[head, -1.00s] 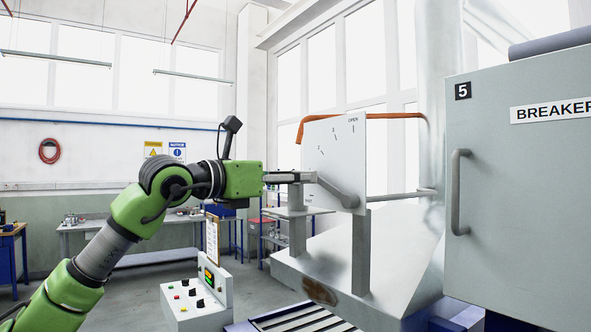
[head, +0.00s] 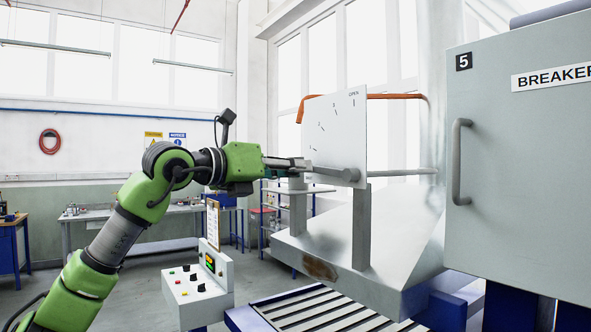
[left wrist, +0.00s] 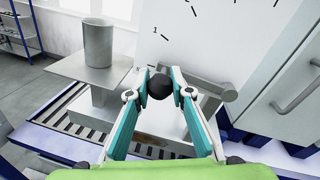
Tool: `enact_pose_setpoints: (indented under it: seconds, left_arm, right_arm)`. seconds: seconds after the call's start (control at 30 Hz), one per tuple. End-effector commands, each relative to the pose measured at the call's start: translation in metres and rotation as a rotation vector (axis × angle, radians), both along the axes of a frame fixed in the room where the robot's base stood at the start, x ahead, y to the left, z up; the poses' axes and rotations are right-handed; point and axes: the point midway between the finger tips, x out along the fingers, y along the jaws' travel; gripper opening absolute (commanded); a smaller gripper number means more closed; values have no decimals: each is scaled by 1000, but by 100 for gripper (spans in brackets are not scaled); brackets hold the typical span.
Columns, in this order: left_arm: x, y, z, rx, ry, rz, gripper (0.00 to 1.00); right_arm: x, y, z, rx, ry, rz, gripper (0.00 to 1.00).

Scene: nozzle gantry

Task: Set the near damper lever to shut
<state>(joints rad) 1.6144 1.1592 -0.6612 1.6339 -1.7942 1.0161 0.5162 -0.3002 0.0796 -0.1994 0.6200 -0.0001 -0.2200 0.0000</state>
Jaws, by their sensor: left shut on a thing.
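The damper lever (head: 335,172) is a grey bar on a white dial plate (head: 335,120) that has several tick marks and the word OPEN at its top right. The lever runs left from its pivot, almost level, its free end slightly raised. In the left wrist view its black knob (left wrist: 159,88) sits between the fingertips, and the grey bar (left wrist: 205,83) runs right to the pivot. My left gripper (head: 308,165) is shut on the knob, in front of the plate's lower left. The lowest marks are partly hidden or too small to read. My right gripper is out of view.
A grey breaker cabinet (head: 520,150) with a vertical handle stands close on the right. An orange bar (head: 395,97) passes behind the plate. A control box (head: 200,290) with knobs stands below my left arm. A grey cylinder (left wrist: 98,42) stands left of the gripper in the wrist view.

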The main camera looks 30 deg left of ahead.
Motion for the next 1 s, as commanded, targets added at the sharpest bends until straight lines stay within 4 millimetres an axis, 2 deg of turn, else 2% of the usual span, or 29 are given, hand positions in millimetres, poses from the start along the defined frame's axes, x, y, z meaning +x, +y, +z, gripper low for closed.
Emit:
enact_pose_setpoints:
  seconds: [0.03,0.1,0.4,0.43,0.5,0.83,1.0]
  left_arm:
    - [1,0,-8,-35,14,-1,0]
    - [1,0,-10,-69,28,0,0]
    - [1,1,-11,-84,38,1,0]
    - [1,1,-11,-84,39,0,23]
    - [1,1,-11,-83,39,0,38]
    - [0,1,-10,-82,36,1,38]
    - [-15,6,-9,-82,35,3,38]
  right_arm:
    - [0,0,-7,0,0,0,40]
    - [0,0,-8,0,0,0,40]
    - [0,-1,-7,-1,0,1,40]
    - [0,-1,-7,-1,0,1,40]
    - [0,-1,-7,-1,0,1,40]
    - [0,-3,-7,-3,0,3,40]
    - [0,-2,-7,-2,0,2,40]
